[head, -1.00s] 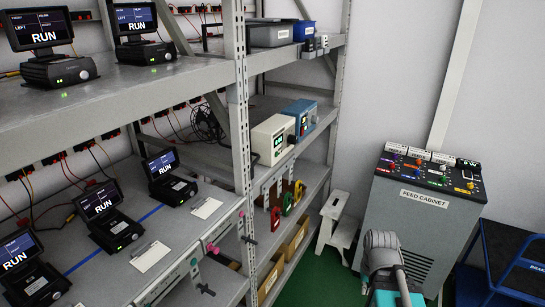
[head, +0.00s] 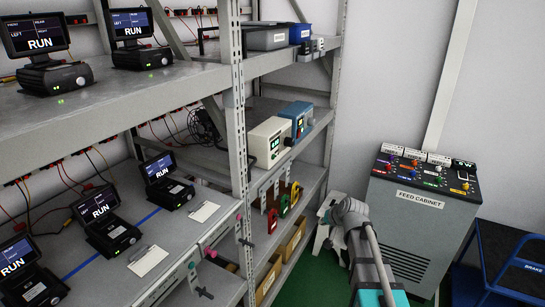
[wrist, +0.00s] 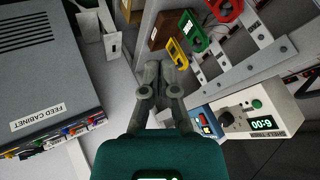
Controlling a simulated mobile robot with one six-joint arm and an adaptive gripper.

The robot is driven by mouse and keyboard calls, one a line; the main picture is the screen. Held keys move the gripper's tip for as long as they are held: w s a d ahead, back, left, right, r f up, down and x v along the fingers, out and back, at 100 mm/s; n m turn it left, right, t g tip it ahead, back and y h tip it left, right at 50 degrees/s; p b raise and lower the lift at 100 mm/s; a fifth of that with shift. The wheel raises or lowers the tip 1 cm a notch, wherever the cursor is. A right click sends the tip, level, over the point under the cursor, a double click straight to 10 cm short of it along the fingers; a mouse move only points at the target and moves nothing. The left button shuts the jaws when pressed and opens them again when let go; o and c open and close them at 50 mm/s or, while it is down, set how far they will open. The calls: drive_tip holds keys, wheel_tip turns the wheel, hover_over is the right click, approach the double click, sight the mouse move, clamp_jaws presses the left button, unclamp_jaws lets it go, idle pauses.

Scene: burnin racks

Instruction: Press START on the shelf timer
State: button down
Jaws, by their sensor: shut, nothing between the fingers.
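The shelf timer (head: 269,142) is a cream box on the middle shelf of the rack. It also shows in the wrist view (wrist: 285,112), at the lower right, where its label is partly readable. Its green display (wrist: 263,123) reads 6:00, a dark knob (wrist: 226,117) sits beside it, and a small green spot (wrist: 257,104) shows on the face. I cannot read a START label. My gripper (wrist: 161,72) is shut and empty, with its fingers apart from the timer, to its left in the wrist view. I cannot make out the fingertips in the head view.
A blue box (head: 297,115) stands beside the timer. Red, green and yellow hanging items (head: 283,205) are below it. The rack upright (head: 238,130) is left of the timer. A feed cabinet (head: 410,225), white step stool (head: 330,210) and blue cart (head: 505,260) stand at right.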

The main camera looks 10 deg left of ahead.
sight(273, 157)
drive_tip(key=w+a+r+m+t, duration=0.1)
drive_tip(key=w+a+r+t, duration=0.1)
drive_tip(key=w, duration=0.4)
drive_tip(key=w+a+r+m+t+y, duration=0.1)
drive_tip(key=w+a+r+m+t, duration=0.1)
drive_tip(key=w+a+r, duration=0.2)
drive_tip(key=w+a+r+m+t+y+p, duration=0.1)
drive_tip(key=w+a+r+m+t, duration=0.1)
drive_tip(key=w+r, duration=0.3)
drive_tip(key=w+a+t, duration=0.1)
drive_tip(key=w, duration=0.2)
drive_tip(key=shift+a, duration=0.25)
drive_tip(key=shift+r, duration=0.1)
drive_tip(key=shift+w+a, duration=0.45)
drive_tip(key=shift+a, duration=0.9)
drive_tip(key=shift+w+a, duration=0.5)
drive_tip(key=shift+a, duration=0.8)
drive_tip(key=shift+w+a, duration=0.45)
drive_tip(key=shift+a, duration=1)
drive_tip(key=shift+a, duration=0.15)
drive_tip(key=shift+a, duration=0.3)
